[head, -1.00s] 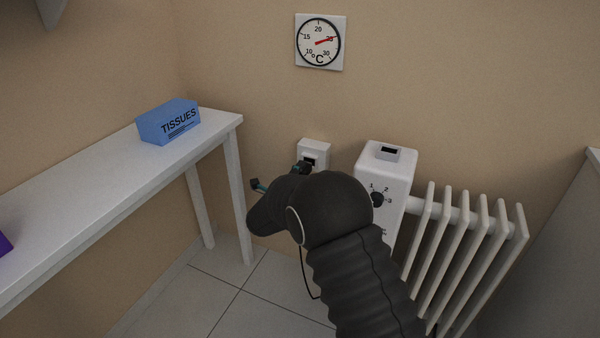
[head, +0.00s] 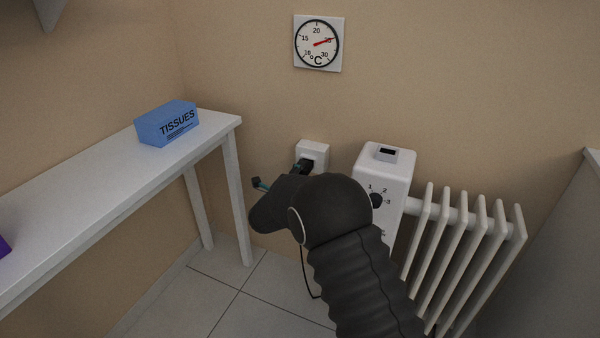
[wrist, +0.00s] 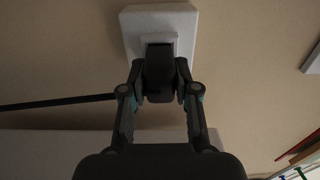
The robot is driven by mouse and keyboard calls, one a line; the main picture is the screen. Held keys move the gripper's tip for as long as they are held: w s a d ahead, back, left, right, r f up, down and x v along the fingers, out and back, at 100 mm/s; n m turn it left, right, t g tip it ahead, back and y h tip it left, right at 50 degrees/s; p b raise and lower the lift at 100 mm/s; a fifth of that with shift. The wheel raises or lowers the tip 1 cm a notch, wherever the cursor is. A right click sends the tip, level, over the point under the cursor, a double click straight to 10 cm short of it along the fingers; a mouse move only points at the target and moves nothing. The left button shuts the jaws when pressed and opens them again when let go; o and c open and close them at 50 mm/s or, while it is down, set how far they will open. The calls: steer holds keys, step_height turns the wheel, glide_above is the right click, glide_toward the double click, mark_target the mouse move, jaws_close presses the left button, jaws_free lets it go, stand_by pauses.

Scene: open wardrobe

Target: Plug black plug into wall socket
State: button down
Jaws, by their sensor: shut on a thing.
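The black plug (wrist: 159,68) is between the two fingers of my gripper (wrist: 160,92) in the wrist view, and the gripper is shut on it. The plug's front end lies over the raised centre of the white wall socket (wrist: 133,30). In the head view the plug (head: 306,166) meets the lower front of the socket (head: 315,150); how deep it sits I cannot tell. My gripper's fingers are mostly hidden there by my dark arm. A black cord (wrist: 50,103) runs left in the wrist view.
A white heater unit (head: 390,163) with a dial and a ribbed radiator (head: 463,255) stands right of the socket. A white table (head: 90,190) with a blue tissue box (head: 168,123) is on the left. A round thermometer (head: 318,43) hangs above.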

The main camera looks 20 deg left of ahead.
steer(key=shift+w, duration=0.5)
steer(key=c, duration=0.8)
jaws_free()
steer(key=s, duration=0.8)
steer(key=s+a, duration=0.1)
steer(key=s, duration=0.3)
steer(key=shift+d, duration=0.1)
